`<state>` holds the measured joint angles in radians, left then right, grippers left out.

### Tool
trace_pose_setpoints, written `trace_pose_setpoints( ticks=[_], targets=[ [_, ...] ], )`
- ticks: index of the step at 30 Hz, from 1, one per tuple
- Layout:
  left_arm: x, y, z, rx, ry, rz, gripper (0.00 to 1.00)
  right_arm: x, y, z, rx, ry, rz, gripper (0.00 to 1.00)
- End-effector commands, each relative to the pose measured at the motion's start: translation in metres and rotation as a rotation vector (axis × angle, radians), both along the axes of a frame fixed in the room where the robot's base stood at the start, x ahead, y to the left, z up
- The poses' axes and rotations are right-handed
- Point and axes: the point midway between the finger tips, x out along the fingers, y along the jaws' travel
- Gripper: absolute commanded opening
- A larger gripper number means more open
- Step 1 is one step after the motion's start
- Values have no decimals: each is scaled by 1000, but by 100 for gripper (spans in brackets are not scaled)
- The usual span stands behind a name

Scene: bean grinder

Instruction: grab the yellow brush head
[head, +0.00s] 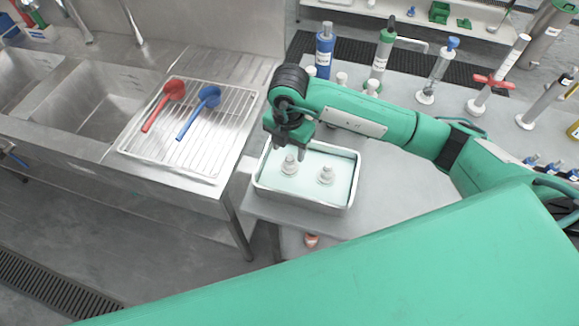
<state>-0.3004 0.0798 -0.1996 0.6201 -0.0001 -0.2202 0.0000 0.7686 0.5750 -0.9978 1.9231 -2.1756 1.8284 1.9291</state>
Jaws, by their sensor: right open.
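I cannot make out a yellow brush head in the head view. My right gripper (291,144) points down over the left part of a metal tray (303,205) with a pale lining. Its jaws are open, and they look empty. A white knobbed part (289,166) stands in the tray just below the fingertips; I cannot tell whether they touch. A second white part (326,176) stands to its right. My left gripper is not in view.
A red scoop (173,90) and a blue scoop (207,97) lie on the sink's wire rack (215,148). A blue bottle (324,50), a green-topped cylinder (384,50) and several capped tools stand behind my right arm. A small orange-red item (311,240) shows below the tray's table edge.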

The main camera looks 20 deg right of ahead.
Motion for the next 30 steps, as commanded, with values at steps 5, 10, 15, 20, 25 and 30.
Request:
trace_pose_setpoints(
  ticks=[5, 10, 15, 20, 25, 30],
  targets=[
    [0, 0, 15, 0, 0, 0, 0, -2, -1, -17, 0, 5, -1, 54],
    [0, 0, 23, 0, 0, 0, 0, -2, -1, -42, -1, 2, -1, 54],
    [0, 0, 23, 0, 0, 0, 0, -2, -1, -52, 1, 1, 1, 54],
    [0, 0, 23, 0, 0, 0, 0, -2, -1, -52, 1, 0, 1, 54],
    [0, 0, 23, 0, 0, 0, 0, -1, -1, -52, 1, 0, 1, 20],
    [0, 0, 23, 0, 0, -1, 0, -1, -1, -52, 1, 0, 1, 0]
  ],
)
